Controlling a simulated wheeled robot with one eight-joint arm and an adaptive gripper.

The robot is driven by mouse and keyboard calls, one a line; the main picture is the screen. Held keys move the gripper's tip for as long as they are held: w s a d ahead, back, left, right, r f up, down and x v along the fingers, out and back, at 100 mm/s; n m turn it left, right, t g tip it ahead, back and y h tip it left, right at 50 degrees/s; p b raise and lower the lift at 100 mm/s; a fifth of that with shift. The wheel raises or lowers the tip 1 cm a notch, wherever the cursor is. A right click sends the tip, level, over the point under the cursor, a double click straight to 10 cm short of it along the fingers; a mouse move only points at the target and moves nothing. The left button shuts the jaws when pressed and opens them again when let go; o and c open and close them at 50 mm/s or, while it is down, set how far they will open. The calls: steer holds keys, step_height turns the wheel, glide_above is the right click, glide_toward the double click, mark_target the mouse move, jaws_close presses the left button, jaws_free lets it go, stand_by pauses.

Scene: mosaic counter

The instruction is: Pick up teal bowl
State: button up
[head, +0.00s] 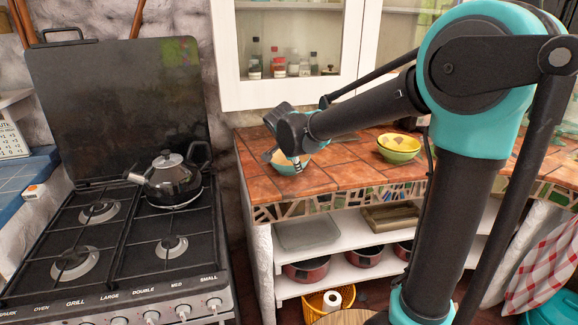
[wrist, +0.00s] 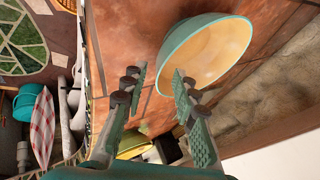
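The teal bowl (head: 287,170) sits on the tiled counter in the head view, partly hidden by my gripper (head: 284,160). In the wrist view the teal bowl (wrist: 207,50) shows a teal outer wall and a tan inside. My gripper (wrist: 158,75) is open there, its two fingers apart. The right finger overlaps the near part of the bowl in the picture, and the left finger is outside it, to the left. The near wall shows partly in the gap between them. I cannot tell whether either finger touches the bowl.
Stacked yellow and green bowls (head: 399,150) stand to the right on the mosaic-edged counter (head: 345,183). A gas stove (head: 120,240) with a dark kettle (head: 172,180) is at left. A glass-fronted cabinet (head: 290,95) rises behind. Shelves below hold red pots (head: 306,270).

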steer(key=shift+x, duration=2.35)
jaws_close()
